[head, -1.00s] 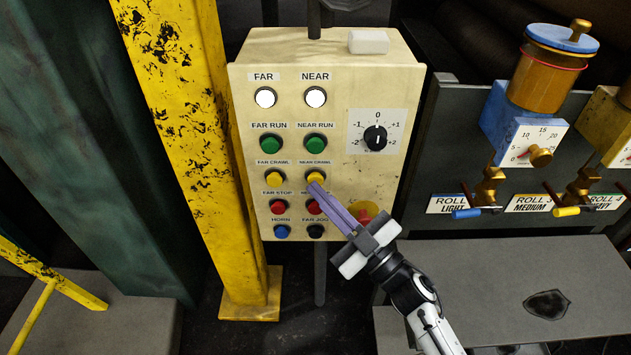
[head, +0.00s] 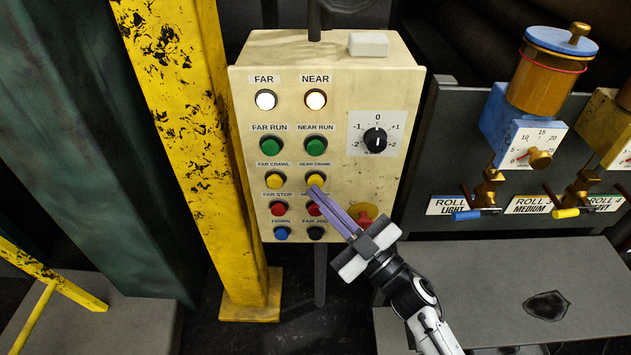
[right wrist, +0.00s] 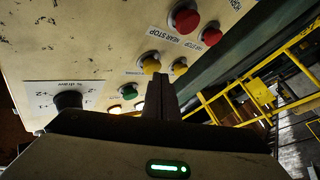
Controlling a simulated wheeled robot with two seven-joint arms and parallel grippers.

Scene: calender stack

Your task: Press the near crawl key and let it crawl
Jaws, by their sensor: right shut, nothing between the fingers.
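The yellow near crawl key (head: 316,180) is on the right column of a cream control box (head: 385,85), below the green near run button (head: 316,145). My right gripper (head: 314,189) is shut and empty, its purple-grey fingers reaching up from the lower right. Its tips are at the lower edge of the near crawl key; whether they touch it is hard to tell. The right wrist view shows the yellow key (right wrist: 150,63) just beyond the fingertips (right wrist: 161,78). The NEAR lamp (head: 316,99) glows white with an amber ring. My left gripper is not in view.
The far crawl key (head: 275,180) is left of the near one. The red near stop button (head: 314,208) is just below, partly behind the fingers. A yellow post (head: 185,130) stands left of the box, and roll units with valves (head: 489,187) stand right.

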